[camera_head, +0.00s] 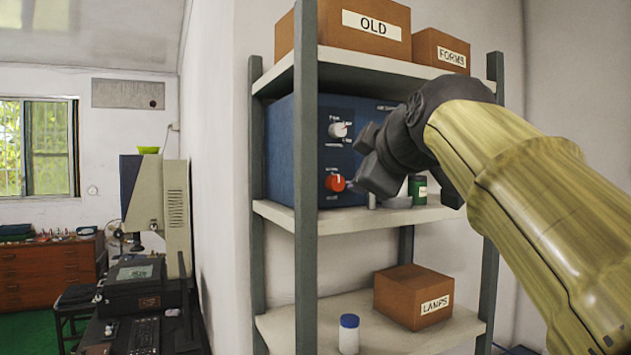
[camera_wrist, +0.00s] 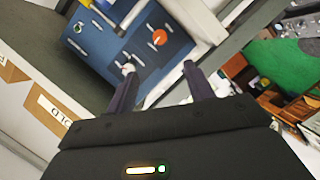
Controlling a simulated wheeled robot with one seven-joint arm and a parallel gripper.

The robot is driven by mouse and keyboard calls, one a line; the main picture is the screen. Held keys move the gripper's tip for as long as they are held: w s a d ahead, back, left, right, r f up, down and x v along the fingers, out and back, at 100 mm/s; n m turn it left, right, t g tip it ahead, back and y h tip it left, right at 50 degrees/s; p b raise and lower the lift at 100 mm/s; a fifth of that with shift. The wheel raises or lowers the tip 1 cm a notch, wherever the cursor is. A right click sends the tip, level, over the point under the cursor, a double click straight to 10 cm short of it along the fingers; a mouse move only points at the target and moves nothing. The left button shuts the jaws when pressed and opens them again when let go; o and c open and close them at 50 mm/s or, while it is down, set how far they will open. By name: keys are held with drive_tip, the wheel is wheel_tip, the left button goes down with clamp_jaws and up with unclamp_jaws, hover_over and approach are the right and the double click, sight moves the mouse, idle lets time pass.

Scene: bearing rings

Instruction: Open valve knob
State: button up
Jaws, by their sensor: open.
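A blue control box (camera_head: 285,150) stands on the middle shelf, with a white knob (camera_head: 340,129) above a red-orange knob (camera_head: 335,182) on its front panel. The small print by the knobs is too blurred to read surely. In the wrist view, the orange knob (camera_wrist: 159,37) lies beyond the fingertips, between their lines. The white knob (camera_wrist: 128,68) shows right by the left fingertip; I cannot tell whether they touch. My gripper (camera_head: 358,160) is open and empty in front of the panel, to the right of the knobs; its two fingers also show in the wrist view (camera_wrist: 160,68).
A shelf post (camera_head: 306,250) stands left of the panel. A green container (camera_head: 418,189) stands right of the box. Boxes marked OLD (camera_head: 340,40) and FORMS (camera_head: 440,60) sit above. A LAMPS box (camera_head: 412,297) and a blue-capped white bottle (camera_head: 349,335) stand below.

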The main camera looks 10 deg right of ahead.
sight(338, 183)
drive_tip(key=p+x, duration=0.6)
drive_tip(key=x, duration=1)
drive_tip(key=shift+w+f, duration=0.1)
drive_tip(key=shift+w, duration=0.1)
drive_tip(key=shift+c, duration=0.4)
drive_tip(key=c, duration=0.9)
